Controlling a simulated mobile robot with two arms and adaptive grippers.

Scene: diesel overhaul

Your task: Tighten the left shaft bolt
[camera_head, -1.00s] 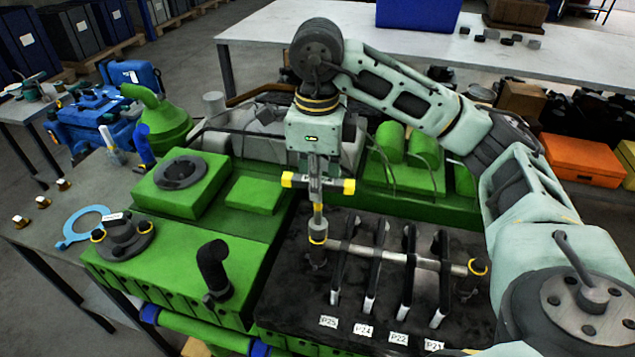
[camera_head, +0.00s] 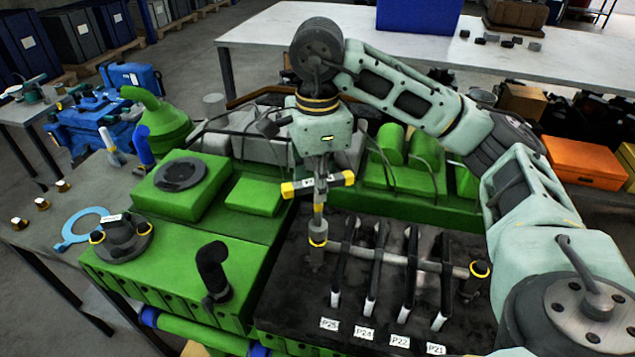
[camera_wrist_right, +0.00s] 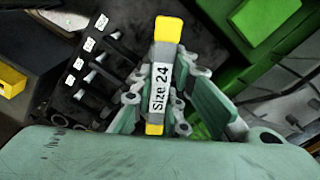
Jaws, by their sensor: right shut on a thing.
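My right gripper (camera_head: 319,168) is shut on a yellow-ended tool (camera_head: 343,179), labelled "Size 24" in the right wrist view (camera_wrist_right: 160,88). The tool's shank points down, and its lower end is over the left shaft bolt (camera_head: 317,241), which has a yellow ring. I cannot tell how fully the tool is seated on it. The right shaft bolt (camera_head: 479,269), also with a yellow ring, stands at the other end of the silver shaft (camera_head: 425,264). Black rocker arms along the shaft have labels in front. My left gripper is out of view.
The green engine block (camera_head: 190,255) carries a black elbow pipe (camera_head: 212,268) and a round flanged part (camera_head: 121,238) left of the tool. Several brass-coloured fittings and a blue ring (camera_head: 82,228) lie on the left table. An orange box (camera_head: 585,162) stands behind right.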

